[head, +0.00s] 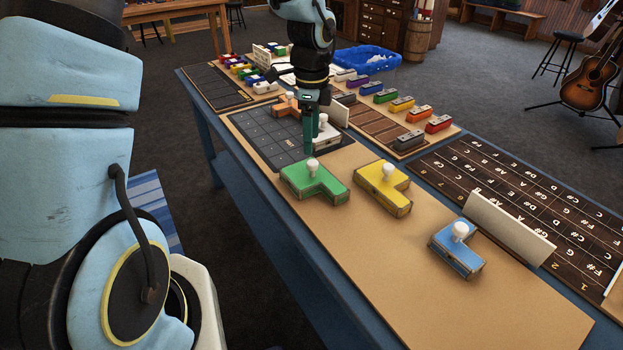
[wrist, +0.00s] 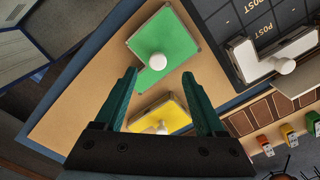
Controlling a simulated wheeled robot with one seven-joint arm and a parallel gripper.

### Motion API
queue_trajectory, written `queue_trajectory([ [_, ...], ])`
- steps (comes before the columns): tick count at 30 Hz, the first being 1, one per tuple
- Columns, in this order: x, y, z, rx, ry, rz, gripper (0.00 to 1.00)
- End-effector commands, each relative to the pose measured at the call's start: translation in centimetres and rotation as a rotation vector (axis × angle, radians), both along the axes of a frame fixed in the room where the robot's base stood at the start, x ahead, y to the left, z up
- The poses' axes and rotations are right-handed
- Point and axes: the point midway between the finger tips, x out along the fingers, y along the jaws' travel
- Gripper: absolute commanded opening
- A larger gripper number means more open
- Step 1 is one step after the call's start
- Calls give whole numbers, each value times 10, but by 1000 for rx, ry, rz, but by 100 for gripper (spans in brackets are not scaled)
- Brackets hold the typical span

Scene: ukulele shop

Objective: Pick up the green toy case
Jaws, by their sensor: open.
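The green toy case (head: 315,183) is an L-shaped block with a white round knob on top. It lies flat on the tan board near the table's left edge. In the wrist view the green case (wrist: 176,45) lies ahead of my fingertips, with its white knob beyond them. My gripper (head: 315,128) is above the table near the case, its green fingers apart and empty. The fingers also show in the wrist view (wrist: 160,78). The yellow case (wrist: 165,117) shows between the fingers in that view, below them and partly hidden.
The yellow case (head: 383,189) and blue case (head: 457,250) stand to the right of the green one. A white case (head: 327,137) and an orange case (head: 284,105) are at the dark grid (head: 262,128). An upright pale board (head: 508,228) stands near the fretboard chart.

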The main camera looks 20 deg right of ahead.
Motion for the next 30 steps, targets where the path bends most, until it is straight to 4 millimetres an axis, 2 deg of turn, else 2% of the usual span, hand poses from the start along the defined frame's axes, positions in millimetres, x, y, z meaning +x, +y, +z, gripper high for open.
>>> queue_trajectory([
  [7,-2,0,-17,2,2,0,72],
  [15,-5,1,-55,2,2,1,72],
  [24,-5,1,-62,-1,-1,2,72],
  [30,-5,1,-62,-1,-1,2,51],
])
